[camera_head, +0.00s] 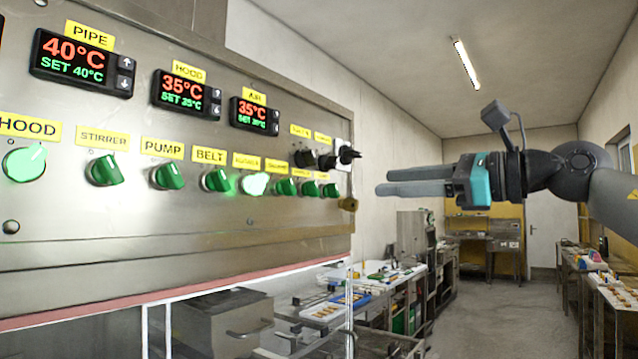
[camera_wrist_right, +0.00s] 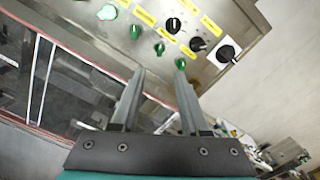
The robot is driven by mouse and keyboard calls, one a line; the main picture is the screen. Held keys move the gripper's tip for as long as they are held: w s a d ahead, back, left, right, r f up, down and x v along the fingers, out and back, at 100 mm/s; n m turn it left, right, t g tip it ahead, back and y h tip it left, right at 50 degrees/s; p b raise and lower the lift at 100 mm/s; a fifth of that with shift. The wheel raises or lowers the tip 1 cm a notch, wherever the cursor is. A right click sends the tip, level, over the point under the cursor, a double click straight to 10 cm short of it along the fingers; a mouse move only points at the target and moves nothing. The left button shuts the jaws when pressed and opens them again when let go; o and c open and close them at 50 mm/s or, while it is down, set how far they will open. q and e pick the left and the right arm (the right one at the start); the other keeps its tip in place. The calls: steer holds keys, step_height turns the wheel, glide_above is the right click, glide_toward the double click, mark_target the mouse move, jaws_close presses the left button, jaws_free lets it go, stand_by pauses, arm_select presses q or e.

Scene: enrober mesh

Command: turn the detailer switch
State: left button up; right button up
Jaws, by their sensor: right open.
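The steel control panel (camera_head: 150,225) carries a row of green rotary switches under yellow labels. I can read HOOD, STIRRER, PUMP and BELT; the labels farther right are too small or blurred, so I cannot tell which one is the detailer switch. The small green switches at the right end (camera_head: 309,188) show unlit. My right gripper (camera_head: 380,182) is open and empty, to the right of the panel in the head view. In the right wrist view its fingers (camera_wrist_right: 160,74) point toward the panel, with the end green switch (camera_wrist_right: 181,63) appearing by the right fingertip. My left gripper is out of view.
Black knobs (camera_head: 326,161) stick out above the right-end switches. The HOOD switch (camera_head: 24,163) and the one right of BELT (camera_head: 254,184) glow. A brass-coloured fitting (camera_head: 348,204) sits at the panel's right edge. A worktable with trays (camera_head: 345,300) stands below; the aisle is clear.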

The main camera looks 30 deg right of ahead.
mark_target(317, 186)
steer(key=p+x, duration=0.5)
steer(key=x, duration=0.1)
steer(key=p+x, duration=0.5)
steer(key=x, duration=0.1)
steer(key=shift+w+a+r, duration=0.25)
steer(key=shift+w, duration=0.1)
steer(key=shift+w+a+f+p, duration=0.15)
steer(key=shift+w+a+p, duration=0.15)
steer(key=shift+w, duration=0.35)
steer(key=shift+c, duration=0.3)
jaws_close()
